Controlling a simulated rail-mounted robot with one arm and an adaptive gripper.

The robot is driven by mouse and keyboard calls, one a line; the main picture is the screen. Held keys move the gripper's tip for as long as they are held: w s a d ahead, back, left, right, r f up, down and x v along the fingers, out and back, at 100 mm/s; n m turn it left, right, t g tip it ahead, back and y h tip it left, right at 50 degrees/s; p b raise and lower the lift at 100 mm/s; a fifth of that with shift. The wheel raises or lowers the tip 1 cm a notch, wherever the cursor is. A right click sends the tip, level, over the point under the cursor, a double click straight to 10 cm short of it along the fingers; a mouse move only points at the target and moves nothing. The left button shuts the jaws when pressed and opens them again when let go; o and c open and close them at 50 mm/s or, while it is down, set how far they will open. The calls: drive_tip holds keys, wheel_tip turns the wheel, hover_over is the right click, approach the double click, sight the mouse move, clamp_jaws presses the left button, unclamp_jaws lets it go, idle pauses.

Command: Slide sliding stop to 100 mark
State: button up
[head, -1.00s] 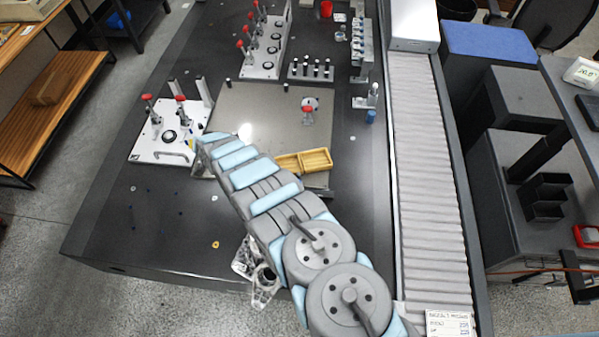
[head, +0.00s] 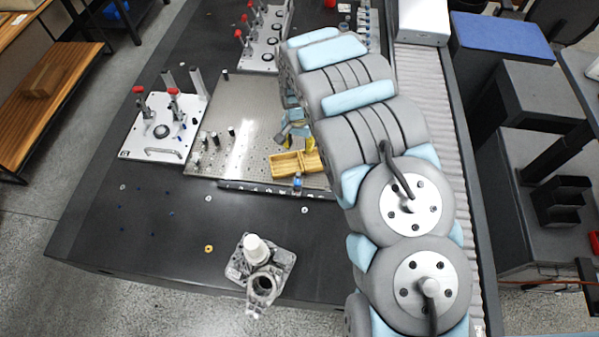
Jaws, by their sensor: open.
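A dark rail with small light marks (head: 245,187) runs along the front edge of the perforated metal plate. A small upright piece with a blue band (head: 298,181) stands at this rail, right of its middle; it looks like the sliding stop. The numbers on the rail are too small to read, so I cannot tell which mark it is at. My gripper (head: 291,135) shows partly below the end of my arm, over the plate behind the yellow tray. It is open, apart from the stop. My arm hides the right part of the plate.
A two-part yellow tray (head: 288,164) sits on the plate just behind the rail. A white fixture with red-tipped clamps (head: 160,130) stands left. A metal casting (head: 262,268) lies at the table's front edge. The dark table front-left is mostly clear.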

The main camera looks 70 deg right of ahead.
sight(298, 174)
drive_tip(key=shift+f+b, duration=0.7)
drive_tip(key=shift+f, duration=7.9)
clamp_jaws()
